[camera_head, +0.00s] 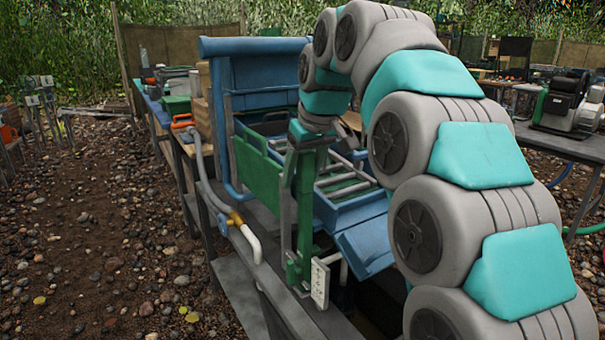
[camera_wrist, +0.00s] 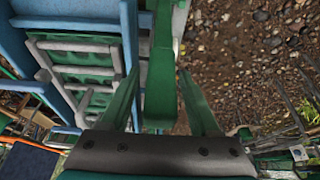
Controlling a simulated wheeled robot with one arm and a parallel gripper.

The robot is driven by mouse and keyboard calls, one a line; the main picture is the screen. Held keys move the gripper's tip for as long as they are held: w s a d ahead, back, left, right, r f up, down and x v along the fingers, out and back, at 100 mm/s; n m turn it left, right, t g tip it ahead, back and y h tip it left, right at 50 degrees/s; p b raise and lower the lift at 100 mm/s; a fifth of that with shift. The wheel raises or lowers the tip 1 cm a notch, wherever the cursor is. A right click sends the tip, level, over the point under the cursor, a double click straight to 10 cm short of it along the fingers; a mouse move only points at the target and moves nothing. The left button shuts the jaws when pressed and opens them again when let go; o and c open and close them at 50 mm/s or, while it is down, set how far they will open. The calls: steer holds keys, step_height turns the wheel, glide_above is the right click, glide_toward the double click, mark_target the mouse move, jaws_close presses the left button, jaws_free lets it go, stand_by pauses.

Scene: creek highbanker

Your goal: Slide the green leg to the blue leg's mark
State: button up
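The green leg (camera_head: 304,205) stands upright at the near side of the blue highbanker (camera_head: 365,238), with a pale holed plate (camera_head: 320,283) near its foot. In the wrist view the green leg (camera_wrist: 161,80) runs between the two green fingers of my gripper (camera_wrist: 160,75). A narrow gap shows on each side of the leg, so the fingers look open around it. In the head view my gripper (camera_head: 312,134) is at the leg's upper end, partly hidden by my arm. I cannot pick out the blue leg or its mark for certain.
A grey hose (camera_head: 204,176) with a yellow valve (camera_head: 235,219) runs along the left side. A green panel (camera_head: 258,168) stands left of the leg. A table with an engine (camera_head: 566,100) is at right. Stony ground (camera_head: 95,235) lies open at left.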

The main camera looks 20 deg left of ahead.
jaws_close()
stand_by(1.2)
